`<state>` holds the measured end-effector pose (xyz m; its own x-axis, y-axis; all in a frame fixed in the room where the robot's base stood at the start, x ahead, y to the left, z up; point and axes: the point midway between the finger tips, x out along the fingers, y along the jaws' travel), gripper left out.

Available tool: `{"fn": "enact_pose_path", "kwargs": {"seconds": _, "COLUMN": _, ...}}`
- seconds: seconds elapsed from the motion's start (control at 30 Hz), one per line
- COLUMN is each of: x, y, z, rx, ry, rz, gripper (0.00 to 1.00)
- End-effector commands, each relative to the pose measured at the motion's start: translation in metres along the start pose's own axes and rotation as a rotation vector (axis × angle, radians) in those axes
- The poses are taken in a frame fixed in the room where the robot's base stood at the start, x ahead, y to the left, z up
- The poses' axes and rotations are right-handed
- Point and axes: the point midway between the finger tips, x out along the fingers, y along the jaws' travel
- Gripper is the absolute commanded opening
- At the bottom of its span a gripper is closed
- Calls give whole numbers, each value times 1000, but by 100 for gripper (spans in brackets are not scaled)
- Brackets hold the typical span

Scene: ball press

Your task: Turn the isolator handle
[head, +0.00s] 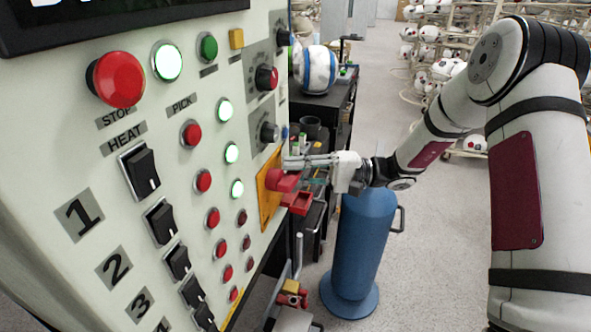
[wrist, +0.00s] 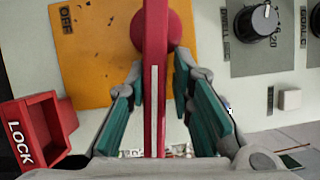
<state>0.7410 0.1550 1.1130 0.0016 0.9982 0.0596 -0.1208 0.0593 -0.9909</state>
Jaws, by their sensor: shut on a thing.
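The red isolator handle (head: 280,181) sits on a yellow plate (head: 268,208) on the right part of the panel. In the wrist view the handle (wrist: 147,60) is a long red bar with a white stripe, running up the picture to a round red hub. The yellow plate (wrist: 95,60) carries the word OFF at its upper left. My gripper (head: 296,163) is shut on the handle, with teal finger pads on both sides of it in the wrist view (wrist: 158,85). Part of the handle is hidden by the fingers in the head view.
A red LOCK block (wrist: 38,130) sticks out beside the plate, lower left in the wrist view. A grey knob (wrist: 256,22) is to the right. A blue cylinder (head: 358,240) stands below my wrist. A dark bench with a ball (head: 316,70) is behind. Open floor lies right.

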Motion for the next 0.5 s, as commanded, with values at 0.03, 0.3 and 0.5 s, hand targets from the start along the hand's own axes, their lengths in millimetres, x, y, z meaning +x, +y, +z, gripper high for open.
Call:
{"fn": "enact_pose_path", "kwargs": {"seconds": 0.03, "x": -2, "y": 12, "z": 1, "rx": 43, "ry": 1, "rz": 2, "gripper": 0}}
{"fn": "enact_pose_path", "kwargs": {"seconds": 0.3, "x": -2, "y": 23, "z": 3, "rx": 270, "ry": 3, "rz": -92, "gripper": 0}}
{"fn": "enact_pose_path", "kwargs": {"seconds": 0.5, "x": 0, "y": 31, "z": 7, "rx": 446, "ry": 3, "rz": -164, "gripper": 0}}
